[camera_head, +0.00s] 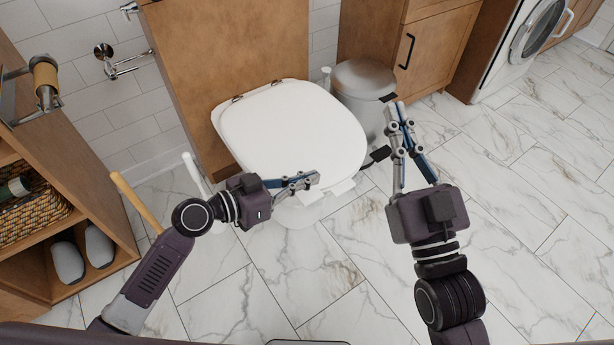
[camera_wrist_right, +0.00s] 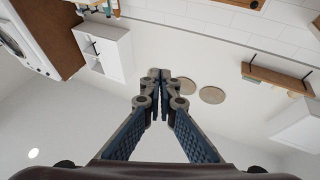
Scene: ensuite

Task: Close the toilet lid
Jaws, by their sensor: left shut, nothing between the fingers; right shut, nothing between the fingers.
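The white toilet lid (camera_head: 290,125) is down over the toilet in the middle of the head view, with its hinges at the back by the wooden panel. I cannot tell whether it rests fully on the seat. My left gripper (camera_head: 316,179) is shut and empty at the lid's front edge; whether it touches the lid is unclear. My right gripper (camera_head: 397,106) is shut and empty, to the right of the lid and apart from it. The right gripper's closed fingertips (camera_wrist_right: 161,75) also show in the right wrist view. Most of the bowl is hidden under the lid.
A metal pedal bin (camera_head: 363,85) stands right of the toilet, its black pedal near the lid. A wooden shelf unit (camera_head: 70,150) with a basket stands at the left. A wooden cabinet (camera_head: 440,50) is behind. The marble floor (camera_head: 530,200) at the right is clear.

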